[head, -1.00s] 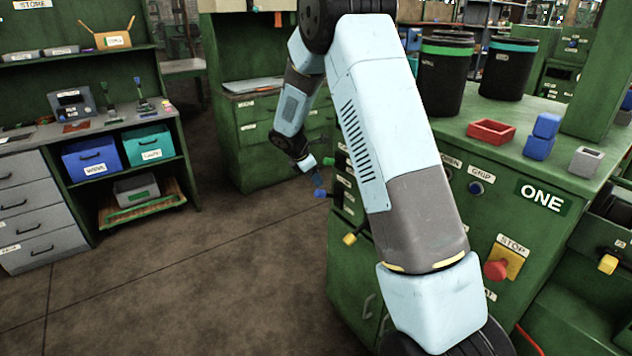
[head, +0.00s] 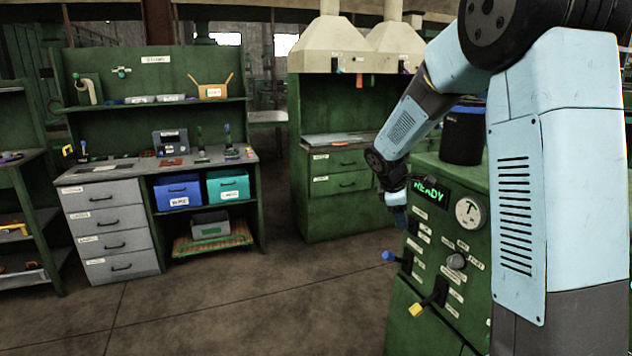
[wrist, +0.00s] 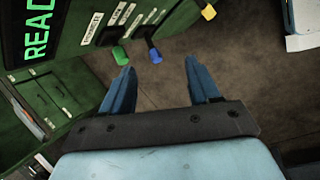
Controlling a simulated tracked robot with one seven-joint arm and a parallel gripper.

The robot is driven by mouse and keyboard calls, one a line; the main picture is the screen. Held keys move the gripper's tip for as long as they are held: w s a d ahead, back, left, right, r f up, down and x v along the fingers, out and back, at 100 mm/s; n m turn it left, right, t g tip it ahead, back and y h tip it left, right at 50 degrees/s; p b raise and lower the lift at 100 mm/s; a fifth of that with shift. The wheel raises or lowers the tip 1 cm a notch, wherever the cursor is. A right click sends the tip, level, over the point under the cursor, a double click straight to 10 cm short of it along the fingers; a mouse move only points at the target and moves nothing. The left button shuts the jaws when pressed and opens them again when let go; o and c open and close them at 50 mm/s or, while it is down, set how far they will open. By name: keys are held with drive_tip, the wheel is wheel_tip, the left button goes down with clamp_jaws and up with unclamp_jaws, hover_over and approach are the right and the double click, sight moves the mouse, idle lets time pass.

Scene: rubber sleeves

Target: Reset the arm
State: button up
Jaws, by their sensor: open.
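My gripper (wrist: 163,88) is open, with nothing between its two blue fingers in the wrist view. In the head view my gripper (head: 398,215) hangs at the end of my folded arm, pointing down beside the left edge of the green control panel (head: 440,240). In the wrist view, a green-tipped lever (wrist: 119,55) and a blue-tipped lever (wrist: 155,55) on that panel lie beyond the fingers, apart from them as far as I can tell. My arm covers much of the machine at the right.
The panel's READY display (head: 431,191), gauge (head: 468,212) and yellow-tipped lever (head: 416,310) are close to my arm. A green bench with grey drawers (head: 110,230) and blue (head: 178,191) and teal (head: 228,186) bins stands at the left. The floor (head: 250,310) between is clear.

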drive_tip(key=s+d+r+m+y, duration=0.1)
drive_tip(key=s+r+m, duration=0.4)
drive_tip(key=s, duration=0.4)
drive_tip(key=s+r+m+y, duration=0.1)
drive_tip(key=s+r+m, duration=0.2)
drive_tip(key=s+r, duration=0.5)
drive_tip(key=s+a+m+t+y, duration=0.2)
drive_tip(key=s+m, duration=0.4)
drive_tip(key=s, duration=1.2)
drive_tip(key=shift+s+m, duration=0.2)
drive_tip(key=shift+m, duration=0.2)
